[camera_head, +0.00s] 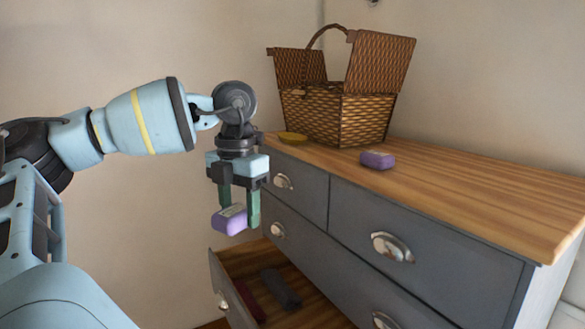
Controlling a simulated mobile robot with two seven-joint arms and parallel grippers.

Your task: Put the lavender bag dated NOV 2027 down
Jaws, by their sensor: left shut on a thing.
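A lavender bag (229,222) with a pale label hangs in my left gripper (239,213). The gripper points down and is shut on the bag, above and to the left of the open drawer. The label's print is too small to read. A second, similar purple bag (377,160) lies on the wooden dresser top, in front of the basket. The open lower drawer (219,284) holds a dark grey item (281,289) and a dark red item (250,300). My right gripper is not in view.
A wicker picnic basket (340,117) with raised lids stands on the dresser top (470,190). The dresser top is clear toward the right. The other drawers are shut, with metal handles (391,247).

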